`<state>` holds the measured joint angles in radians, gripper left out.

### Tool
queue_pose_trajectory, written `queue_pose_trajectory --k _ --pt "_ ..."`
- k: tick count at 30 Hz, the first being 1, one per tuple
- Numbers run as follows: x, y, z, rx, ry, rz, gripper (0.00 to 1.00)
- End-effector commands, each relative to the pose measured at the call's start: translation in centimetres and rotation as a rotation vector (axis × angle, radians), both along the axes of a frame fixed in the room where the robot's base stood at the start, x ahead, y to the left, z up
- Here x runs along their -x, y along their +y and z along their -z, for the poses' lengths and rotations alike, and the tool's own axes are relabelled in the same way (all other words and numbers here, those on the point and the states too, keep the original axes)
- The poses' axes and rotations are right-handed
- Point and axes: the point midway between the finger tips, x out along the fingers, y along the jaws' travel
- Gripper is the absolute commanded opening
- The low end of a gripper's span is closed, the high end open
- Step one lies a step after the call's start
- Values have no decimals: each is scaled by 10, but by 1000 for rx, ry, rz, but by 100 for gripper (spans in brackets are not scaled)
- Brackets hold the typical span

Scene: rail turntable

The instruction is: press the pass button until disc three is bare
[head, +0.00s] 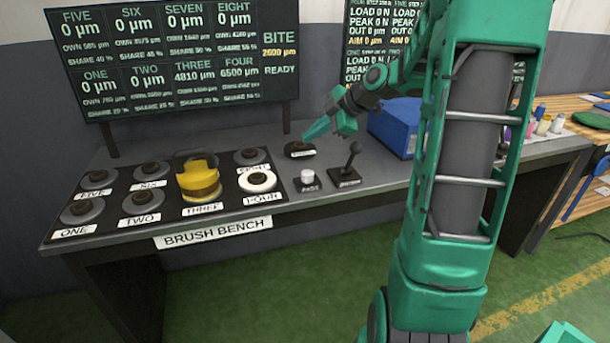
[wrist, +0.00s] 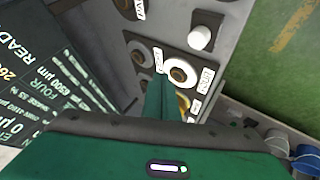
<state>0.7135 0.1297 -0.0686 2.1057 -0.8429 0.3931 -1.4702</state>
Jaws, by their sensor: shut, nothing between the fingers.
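The pass button (head: 307,177) is a white cap on a dark plate at the bench front, right of disc four; a white cap also shows in the wrist view (wrist: 200,37). Disc three (head: 202,210) carries a thick yellow piece (head: 199,181) with a dark housing behind it. Disc four (head: 257,181) bears a white ring, also seen in the wrist view (wrist: 181,73). The board (head: 180,58) reads THREE 4810 µm, FOUR 6500 µm and READY. My gripper (head: 318,130) is shut and empty, above the rear of the bench, behind the button and apart from it.
A black lever (head: 350,165) stands right of the button. A dark round knob (head: 299,149) sits behind it, below my gripper. A blue box (head: 395,127) stands farther right. The other discs, such as disc two (head: 141,203), look bare. The bench front edge is clear.

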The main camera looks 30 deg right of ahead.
Motion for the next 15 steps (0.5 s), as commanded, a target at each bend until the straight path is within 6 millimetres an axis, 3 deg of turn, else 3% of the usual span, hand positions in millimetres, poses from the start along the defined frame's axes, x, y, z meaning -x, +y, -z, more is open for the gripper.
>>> queue_pose_trajectory --k 8,15 --pt "1 0 7 -1 3 2 0" --pt "1 0 33 -4 5 3 0"
